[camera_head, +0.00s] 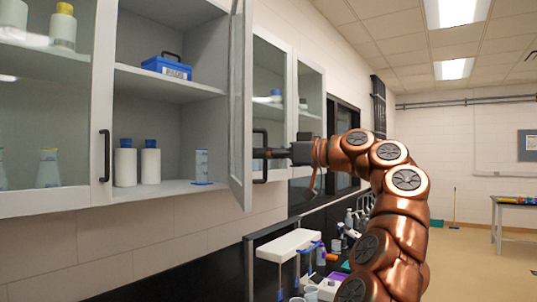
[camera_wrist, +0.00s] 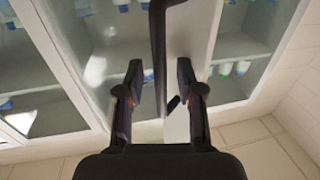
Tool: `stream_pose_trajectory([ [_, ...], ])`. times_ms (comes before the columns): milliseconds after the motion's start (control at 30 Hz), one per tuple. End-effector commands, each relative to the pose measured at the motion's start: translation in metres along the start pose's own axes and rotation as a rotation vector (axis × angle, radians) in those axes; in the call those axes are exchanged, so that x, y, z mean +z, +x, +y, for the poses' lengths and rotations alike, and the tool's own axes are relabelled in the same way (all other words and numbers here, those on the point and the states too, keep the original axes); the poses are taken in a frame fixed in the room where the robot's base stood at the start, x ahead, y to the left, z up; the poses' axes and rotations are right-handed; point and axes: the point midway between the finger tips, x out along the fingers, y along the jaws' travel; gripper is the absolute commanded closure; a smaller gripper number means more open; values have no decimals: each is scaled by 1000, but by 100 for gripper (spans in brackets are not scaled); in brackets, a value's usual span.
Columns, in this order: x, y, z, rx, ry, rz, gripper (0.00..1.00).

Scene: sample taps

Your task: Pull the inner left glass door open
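The inner left glass door (camera_head: 241,100) is swung far out from the white cabinet and shows almost edge-on in the head view. Its compartment stands open to the left. A dark bar handle (camera_head: 265,170) sticks out from the door's right-facing side. My gripper (camera_head: 265,153) reaches to it from the right. In the wrist view the handle (camera_wrist: 158,50) passes between the fingers of my gripper (camera_wrist: 159,70). The fingers are apart, with a visible gap on each side of the bar. The far fingertips are hard to make out in the head view.
The open compartment holds a blue case (camera_head: 166,68), white bottles (camera_head: 125,165) and a clear cylinder (camera_head: 202,165). A closed glass door with its own handle (camera_head: 104,157) is at left. Below, a dark counter carries a white stand (camera_head: 289,245) and bottles. Open floor lies right.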

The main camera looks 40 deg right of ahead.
Motion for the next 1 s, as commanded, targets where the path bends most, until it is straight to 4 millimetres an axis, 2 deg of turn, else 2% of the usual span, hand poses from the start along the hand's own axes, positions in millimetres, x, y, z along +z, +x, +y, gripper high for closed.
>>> stream_pose_trajectory([
  [167,0,-10,1,2,0,1,63],
  [600,0,-73,1,5,1,0,63],
  [1000,1,-109,1,3,1,-1,63],
])
